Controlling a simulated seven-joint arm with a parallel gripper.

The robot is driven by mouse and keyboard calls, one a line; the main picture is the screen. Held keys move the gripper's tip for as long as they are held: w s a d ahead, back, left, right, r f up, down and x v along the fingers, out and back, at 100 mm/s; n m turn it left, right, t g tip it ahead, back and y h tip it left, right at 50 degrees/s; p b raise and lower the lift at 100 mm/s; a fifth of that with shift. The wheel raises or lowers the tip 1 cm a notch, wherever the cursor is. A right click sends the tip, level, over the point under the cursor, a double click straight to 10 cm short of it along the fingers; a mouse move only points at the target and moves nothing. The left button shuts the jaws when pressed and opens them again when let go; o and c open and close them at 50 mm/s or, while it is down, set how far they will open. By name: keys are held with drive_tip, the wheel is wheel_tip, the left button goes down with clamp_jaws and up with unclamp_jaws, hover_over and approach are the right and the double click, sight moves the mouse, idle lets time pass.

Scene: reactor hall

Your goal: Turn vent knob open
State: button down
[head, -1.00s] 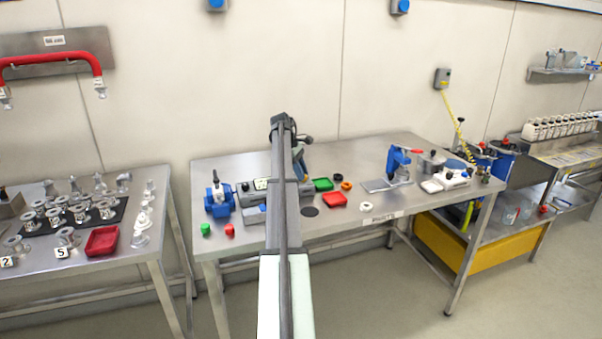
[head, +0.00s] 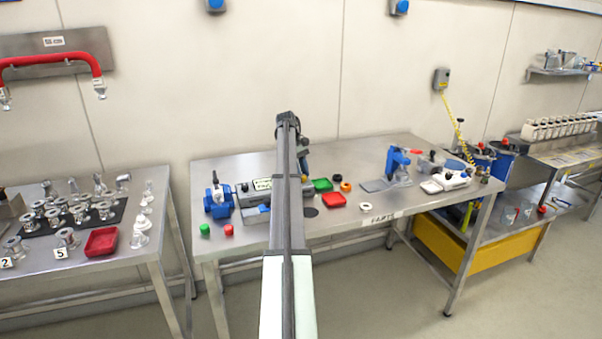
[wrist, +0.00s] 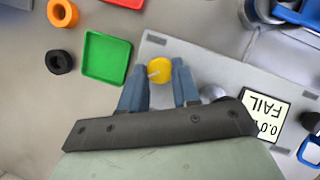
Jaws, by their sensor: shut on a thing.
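The vent knob (wrist: 159,69) is a small round yellow knob with a pale pointer line, on a grey instrument (wrist: 217,65) in the wrist view. My gripper (wrist: 160,82) has its two blue fingers on either side of the knob, shut on it. The instrument's display (wrist: 265,115) reads FAIL with a 0.0 figure, upside down in this view. In the head view the grey instrument (head: 248,190) stands on the middle table.
A green tray (wrist: 106,57), an orange ring (wrist: 62,12) and a black ring (wrist: 59,61) lie beside the instrument. In the head view a blue device (head: 218,200) stands left of it and a red tray (head: 333,200) right.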

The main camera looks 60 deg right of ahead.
drive_tip(key=shift+f, duration=0.1)
drive_tip(key=c, duration=0.8)
unclamp_jaws()
drive_tip(key=n, duration=0.1)
drive_tip(key=n+h, duration=0.1)
drive_tip(key=n, duration=0.2)
drive_tip(key=shift+a+h, duration=0.3)
drive_tip(key=n+h, duration=0.1)
drive_tip(key=n, duration=0.2)
drive_tip(key=n+h, duration=0.1)
drive_tip(key=n, duration=0.1)
drive_tip(key=shift+a+n, duration=0.15)
drive_tip(key=shift+n, duration=0.25)
drive_tip(key=v, duration=1.4)
drive_tip(key=w+a+f+n, duration=0.1)
drive_tip(key=w+a, duration=0.3)
drive_tip(key=a, duration=0.3)
drive_tip(key=w+a+f+n+t, duration=0.1)
drive_tip(key=w+a+n, duration=0.1)
drive_tip(key=w+a, duration=0.2)
drive_tip(key=w+a+f+n, duration=0.2)
drive_tip(key=w+a, duration=0.2)
drive_tip(key=a, duration=0.5)
drive_tip(key=shift+a+f, duration=0.1)
drive_tip(key=shift+a, duration=0.3)
drive_tip(key=shift+d, duration=0.1)
